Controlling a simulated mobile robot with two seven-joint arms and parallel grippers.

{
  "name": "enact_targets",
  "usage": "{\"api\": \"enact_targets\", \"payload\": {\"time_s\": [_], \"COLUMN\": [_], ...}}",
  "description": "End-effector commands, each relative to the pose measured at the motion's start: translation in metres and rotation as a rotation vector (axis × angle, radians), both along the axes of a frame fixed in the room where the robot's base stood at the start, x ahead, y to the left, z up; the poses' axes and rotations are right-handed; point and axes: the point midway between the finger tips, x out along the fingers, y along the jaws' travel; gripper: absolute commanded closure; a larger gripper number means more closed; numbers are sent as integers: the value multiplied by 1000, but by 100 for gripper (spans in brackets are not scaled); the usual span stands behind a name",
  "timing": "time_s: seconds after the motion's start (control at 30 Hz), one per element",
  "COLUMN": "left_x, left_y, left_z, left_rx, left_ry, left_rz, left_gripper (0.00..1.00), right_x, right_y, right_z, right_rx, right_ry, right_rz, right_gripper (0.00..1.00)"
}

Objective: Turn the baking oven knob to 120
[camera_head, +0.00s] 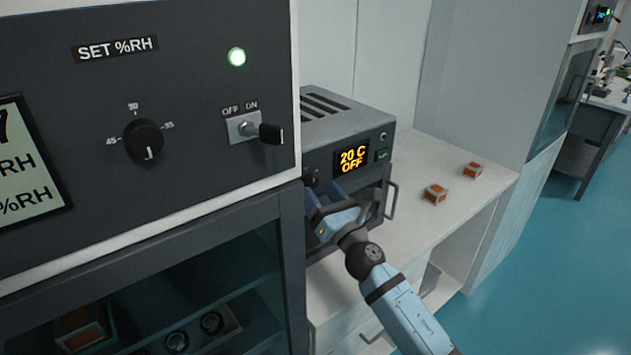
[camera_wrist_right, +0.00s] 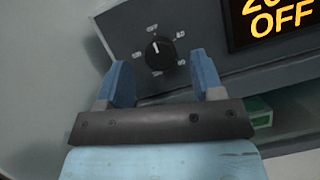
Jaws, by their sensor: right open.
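The baking oven (camera_head: 345,125) is a grey box on the white bench, with an orange display (camera_head: 352,159) reading "20 C OFF". Its black knob (camera_wrist_right: 160,52) shows in the right wrist view, with a white pointer line tilted up and slightly left and small dial marks around it. In the head view the knob is mostly hidden beside the gripper. My right gripper (camera_head: 326,202) is open in front of the oven's face. In the wrist view its blue fingers (camera_wrist_right: 158,82) point toward the knob, one on each side below it, apart from it and empty. My left gripper is not in view.
A large dark humidity cabinet (camera_head: 200,100) with its own knob (camera_head: 143,139) and toggle switch (camera_head: 247,127) fills the left and partly hides the oven. The oven has a door handle (camera_head: 391,200).

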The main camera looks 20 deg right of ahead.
Motion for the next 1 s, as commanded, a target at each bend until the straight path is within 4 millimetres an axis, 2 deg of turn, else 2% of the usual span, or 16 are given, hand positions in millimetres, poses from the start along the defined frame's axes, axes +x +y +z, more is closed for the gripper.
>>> {"api": "enact_targets", "payload": {"time_s": [0.2,0.5,0.53,0.73,1.0], "left_x": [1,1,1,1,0], "left_y": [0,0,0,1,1], "left_z": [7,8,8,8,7], "left_rx": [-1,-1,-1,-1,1], "left_ry": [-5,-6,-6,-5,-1], "left_rz": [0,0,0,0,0], "left_gripper": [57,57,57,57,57], "right_x": [18,20,20,20,20], "right_y": [5,6,6,6,6], "right_z": [8,8,8,8,8], "right_rx": [2,1,1,2,17], "right_ry": [0,1,1,0,6], "right_rz": [1,1,1,1,0], "right_gripper": [39,39,41,87,88]}}
